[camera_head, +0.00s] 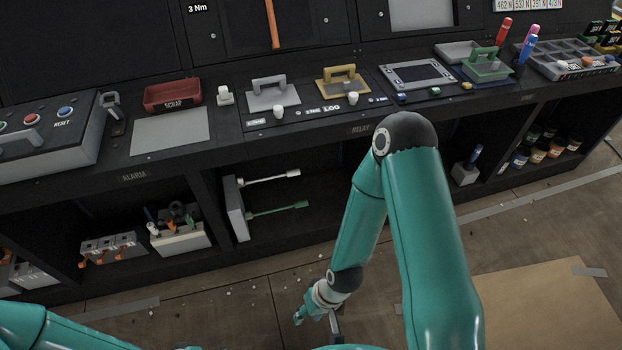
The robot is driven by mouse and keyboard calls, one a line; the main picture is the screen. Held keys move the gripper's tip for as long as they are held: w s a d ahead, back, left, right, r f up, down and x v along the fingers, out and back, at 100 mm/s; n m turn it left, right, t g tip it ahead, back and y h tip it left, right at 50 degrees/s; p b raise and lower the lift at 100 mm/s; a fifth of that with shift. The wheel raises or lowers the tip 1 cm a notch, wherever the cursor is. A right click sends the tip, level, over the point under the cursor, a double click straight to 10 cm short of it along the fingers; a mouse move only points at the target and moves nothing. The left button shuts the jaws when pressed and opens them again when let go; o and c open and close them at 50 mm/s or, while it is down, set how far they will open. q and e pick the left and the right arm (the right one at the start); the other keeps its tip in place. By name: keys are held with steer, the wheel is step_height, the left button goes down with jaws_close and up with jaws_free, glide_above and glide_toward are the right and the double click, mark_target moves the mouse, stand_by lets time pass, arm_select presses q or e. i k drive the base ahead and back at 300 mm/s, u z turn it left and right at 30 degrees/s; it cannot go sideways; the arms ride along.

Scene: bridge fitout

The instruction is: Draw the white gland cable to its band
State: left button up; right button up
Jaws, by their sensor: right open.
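The white gland cable (268,180) sticks out to the right from an upright grey plate (237,208) in the open shelf bay under the counter, and ends in a wider white tip. A green cable (277,210) sticks out below it from the same plate. My right gripper (316,318) is open, low over the floor in front of the bay, apart from both cables. Its fingers are small and partly hidden. My left arm enters at the bottom left; its gripper is out of frame.
The counter holds a red scrap bin (173,95), a grey handled plate (272,95), a yellow handled plate (342,80) and a control box (45,137). Bay dividers flank the cables. A holder with tools (180,238) stands in the bay to the left. The floor ahead is open.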

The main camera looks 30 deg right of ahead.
mark_target(295, 172)
steer(key=u, duration=0.15)
steer(key=i, duration=0.9)
steer(key=z, duration=0.05)
